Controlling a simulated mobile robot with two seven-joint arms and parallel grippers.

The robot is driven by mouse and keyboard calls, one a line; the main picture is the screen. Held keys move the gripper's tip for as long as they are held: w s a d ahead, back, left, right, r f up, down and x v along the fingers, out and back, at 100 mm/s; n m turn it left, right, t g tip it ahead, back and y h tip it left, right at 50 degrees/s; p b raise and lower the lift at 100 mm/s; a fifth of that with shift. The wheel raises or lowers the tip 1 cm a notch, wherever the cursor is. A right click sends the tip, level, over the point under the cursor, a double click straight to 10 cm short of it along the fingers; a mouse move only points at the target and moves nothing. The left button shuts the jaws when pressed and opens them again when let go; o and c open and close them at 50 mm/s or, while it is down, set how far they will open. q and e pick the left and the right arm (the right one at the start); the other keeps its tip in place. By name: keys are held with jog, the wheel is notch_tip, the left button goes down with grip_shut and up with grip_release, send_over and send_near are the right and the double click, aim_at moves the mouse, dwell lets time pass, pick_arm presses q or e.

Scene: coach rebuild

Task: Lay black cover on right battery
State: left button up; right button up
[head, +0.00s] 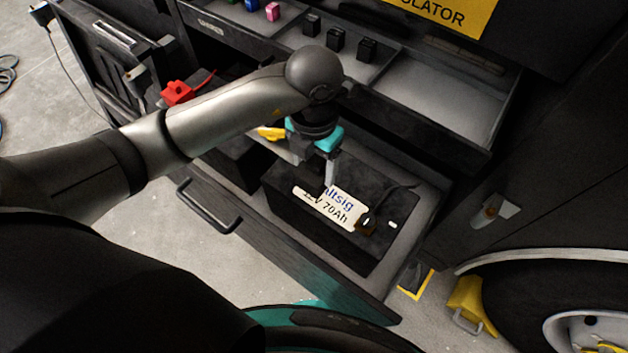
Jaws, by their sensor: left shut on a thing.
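The right battery (315,231) is a black box with a white label reading 12V 70Ah. It sits in the open lower drawer. My left gripper (328,183) reaches down over the battery's top, close to the label. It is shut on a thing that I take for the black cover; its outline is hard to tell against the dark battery. Whether the cover touches the battery I cannot tell. My right gripper is not in view.
Small black blocks (336,40) and coloured pieces (272,11) lie in the upper tray. A red piece (177,92) is at the left. The drawer handle (207,210) juts forward. A wheel (585,320) and a yellow chock (468,303) stand at right.

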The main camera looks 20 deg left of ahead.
aim_at(314, 163)
pick_arm(q)
notch_tip(314, 163, down, 2)
jog(key=shift+f, duration=0.1)
jog(key=shift+f+b, duration=0.5)
jog(key=shift+f, duration=1.2)
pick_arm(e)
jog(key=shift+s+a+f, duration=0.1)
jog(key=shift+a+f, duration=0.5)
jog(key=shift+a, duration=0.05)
pick_arm(q)
jog(key=shift+f, duration=0.15)
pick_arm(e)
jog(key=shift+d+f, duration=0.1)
pick_arm(q)
jog(key=o, duration=1.3)
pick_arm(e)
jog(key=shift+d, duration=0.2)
pick_arm(q)
notch_tip(314, 163, up, 11)
jog(key=shift+f+p, duration=0.1)
jog(key=shift+p, duration=1.05)
jog(key=shift+r, duration=0.8)
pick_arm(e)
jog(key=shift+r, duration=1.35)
